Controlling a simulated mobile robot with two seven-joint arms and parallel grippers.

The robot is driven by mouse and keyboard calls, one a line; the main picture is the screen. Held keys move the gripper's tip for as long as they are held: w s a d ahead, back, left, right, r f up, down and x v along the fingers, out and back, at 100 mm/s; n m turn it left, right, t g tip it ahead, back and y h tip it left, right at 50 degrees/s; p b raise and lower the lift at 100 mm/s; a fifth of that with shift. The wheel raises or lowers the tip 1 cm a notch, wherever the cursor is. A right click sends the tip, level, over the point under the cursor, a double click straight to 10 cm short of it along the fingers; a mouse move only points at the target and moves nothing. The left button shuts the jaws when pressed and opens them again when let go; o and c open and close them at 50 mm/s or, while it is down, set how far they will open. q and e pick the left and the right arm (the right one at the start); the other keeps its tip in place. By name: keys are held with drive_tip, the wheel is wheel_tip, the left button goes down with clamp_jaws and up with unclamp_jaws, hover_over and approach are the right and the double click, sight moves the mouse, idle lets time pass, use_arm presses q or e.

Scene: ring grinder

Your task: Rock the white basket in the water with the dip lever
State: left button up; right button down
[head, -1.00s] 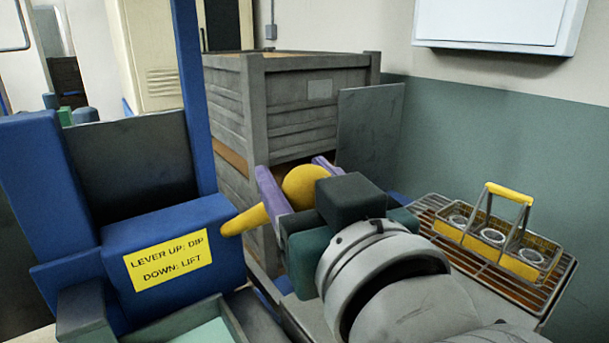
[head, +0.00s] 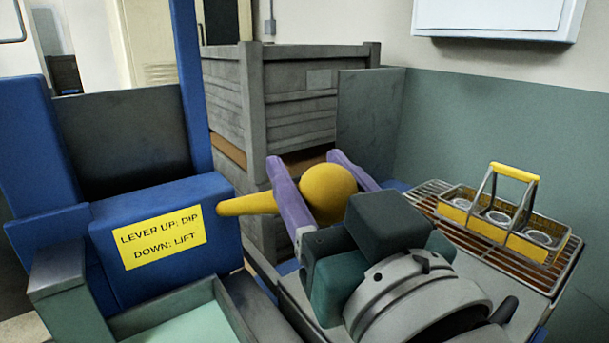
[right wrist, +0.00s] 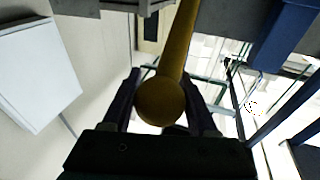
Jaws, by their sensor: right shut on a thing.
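The dip lever is a yellow rod with a round knob (head: 328,193), sticking out nearly level from the blue machine (head: 150,205). My right gripper (head: 307,168) is shut on the knob, one purple finger on either side. In the right wrist view the knob (right wrist: 160,100) sits between the fingers. A yellow label reads "LEVER UP: DIP, DOWN: LIFT" (head: 160,242). Pale green water (head: 180,325) shows in a grey tank at the bottom edge. No white basket is visible in either view. My left gripper is not in view.
A wire basket with a yellow handle (head: 515,172) holds several rings on a slatted rack (head: 430,190) at the right. A grey crate (head: 290,100) stands behind the lever. A grey panel (head: 365,120) stands beside the crate.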

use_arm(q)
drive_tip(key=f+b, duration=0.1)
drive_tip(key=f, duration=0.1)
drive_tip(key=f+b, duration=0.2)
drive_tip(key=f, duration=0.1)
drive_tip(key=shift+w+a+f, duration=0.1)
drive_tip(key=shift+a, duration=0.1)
use_arm(e)
wheel_tip(320, 180, down, 6)
drive_tip(key=s+d+t, duration=0.1)
drive_tip(key=s, duration=0.1)
drive_tip(key=shift+d, duration=0.3)
drive_tip(key=shift+c, duration=1)
unclamp_jaws()
drive_tip(key=shift+s+r, duration=0.1)
drive_tip(key=shift+s, duration=0.05)
use_arm(q)
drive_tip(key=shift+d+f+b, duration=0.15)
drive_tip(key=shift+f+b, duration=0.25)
drive_tip(key=shift+b, duration=0.25)
use_arm(e)
drive_tip(key=v, duration=1)
